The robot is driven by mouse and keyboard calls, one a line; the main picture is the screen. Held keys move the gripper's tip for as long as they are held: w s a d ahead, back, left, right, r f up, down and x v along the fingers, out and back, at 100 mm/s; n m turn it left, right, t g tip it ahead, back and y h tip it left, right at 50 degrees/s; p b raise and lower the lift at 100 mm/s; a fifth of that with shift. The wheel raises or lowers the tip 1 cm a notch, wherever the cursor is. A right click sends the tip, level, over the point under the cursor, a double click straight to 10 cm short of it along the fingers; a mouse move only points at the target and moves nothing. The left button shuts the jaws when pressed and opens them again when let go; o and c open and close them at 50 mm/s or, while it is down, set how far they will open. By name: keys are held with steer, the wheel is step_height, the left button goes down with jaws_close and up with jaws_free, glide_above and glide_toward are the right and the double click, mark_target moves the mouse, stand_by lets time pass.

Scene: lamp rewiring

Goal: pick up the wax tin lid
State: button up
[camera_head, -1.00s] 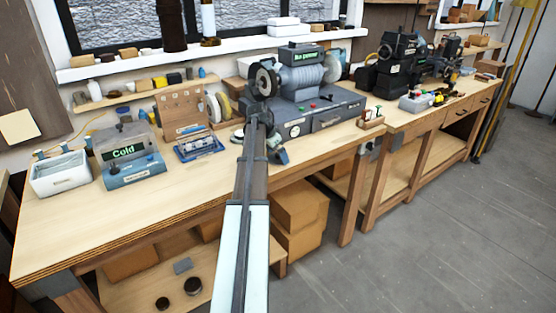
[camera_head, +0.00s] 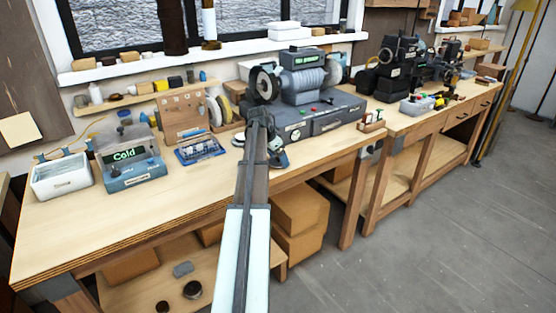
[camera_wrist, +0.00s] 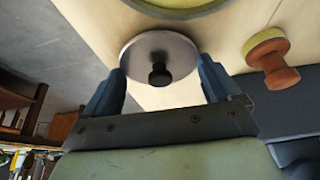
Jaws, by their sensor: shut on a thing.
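The wax tin lid (camera_wrist: 181,47) is a pale grey round disc with a black knob, seen in the wrist view. My gripper (camera_wrist: 161,66) has its two blue fingers on opposite sides of the lid's rim and is shut on it. In the head view my gripper (camera_head: 277,157) is at the bench's front edge, just right of my arm, with the lid small and partly hidden there. A round container with a yellow-green inside (camera_wrist: 185,8), perhaps the wax tin, is cut off at the top of the wrist view.
A wooden knob-shaped piece with a yellowish pad (camera_wrist: 268,55) stands right of the lid in the wrist view. The grinding machine (camera_head: 305,90) is behind my gripper. A blue Cold unit (camera_head: 130,165) and a white tub (camera_head: 62,180) stand left. The bench's front left is clear.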

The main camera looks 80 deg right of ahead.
step_height(320, 180, up, 9)
steer(key=shift+f, duration=0.2)
steer(key=shift+w+r, duration=0.25)
steer(key=shift+r, duration=0.05)
steer(key=w+a+r+n, duration=0.1)
steer(key=w+a+r, duration=0.1)
steer(key=w, duration=0.3)
steer(key=w+a+r, duration=0.2)
steer(key=w+r, duration=0.1)
steer(key=w, duration=0.2)
steer(key=shift+m, duration=0.5)
steer(key=shift+s+a+f, duration=0.1)
steer(key=shift+a+f, duration=0.15)
steer(key=shift+f, duration=1.45)
steer(key=shift+s+a+f, duration=0.15)
steer(key=shift+a+f, duration=0.15)
steer(key=shift+f, duration=1.45)
steer(key=shift+s+a+f, duration=0.1)
steer(key=shift+a+f, duration=0.15)
steer(key=shift+f, duration=1.45)
steer(key=shift+a+f, duration=0.1)
steer(key=shift+f, duration=0.45)
steer(key=o, duration=0.7)
steer(key=shift+f, duration=0.1)
steer(key=shift+o, duration=0.2)
